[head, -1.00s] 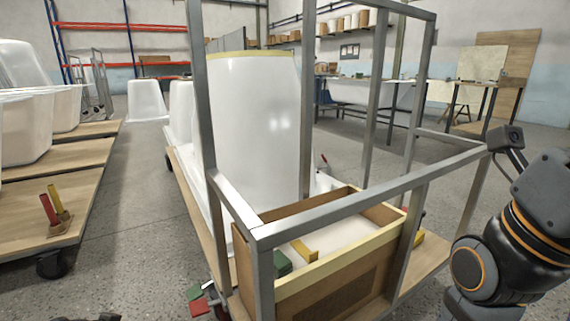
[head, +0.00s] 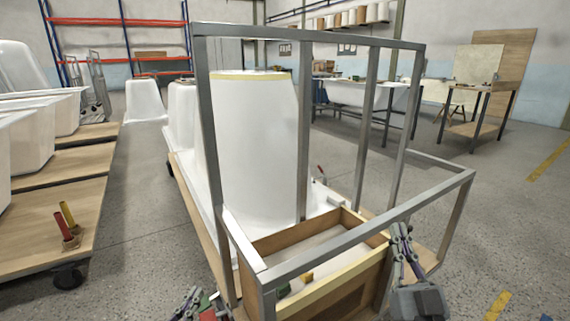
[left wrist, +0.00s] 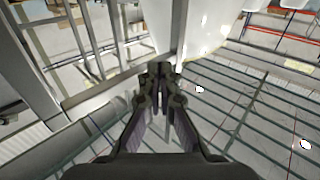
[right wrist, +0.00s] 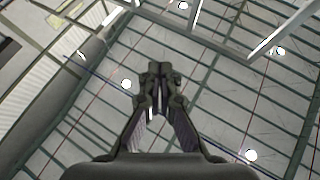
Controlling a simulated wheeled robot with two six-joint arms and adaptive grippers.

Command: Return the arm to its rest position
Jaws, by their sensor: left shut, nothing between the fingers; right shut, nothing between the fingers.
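My left gripper (head: 187,303) shows at the bottom edge of the head view, left of the wooden box. In the left wrist view its fingertips (left wrist: 160,72) are together with nothing between them, against the ceiling. My right gripper (head: 401,235) points upward in front of the box's right end in the head view. In the right wrist view its fingertips (right wrist: 160,72) are also together and empty, with the ceiling behind. Most of both arms is out of the head view.
A metal-framed cart (head: 330,262) with white tub shells (head: 255,140) and a wooden box (head: 345,295) stands directly ahead. Pallets with more shells (head: 55,205) are at the left. Open floor (head: 500,220) lies at the right.

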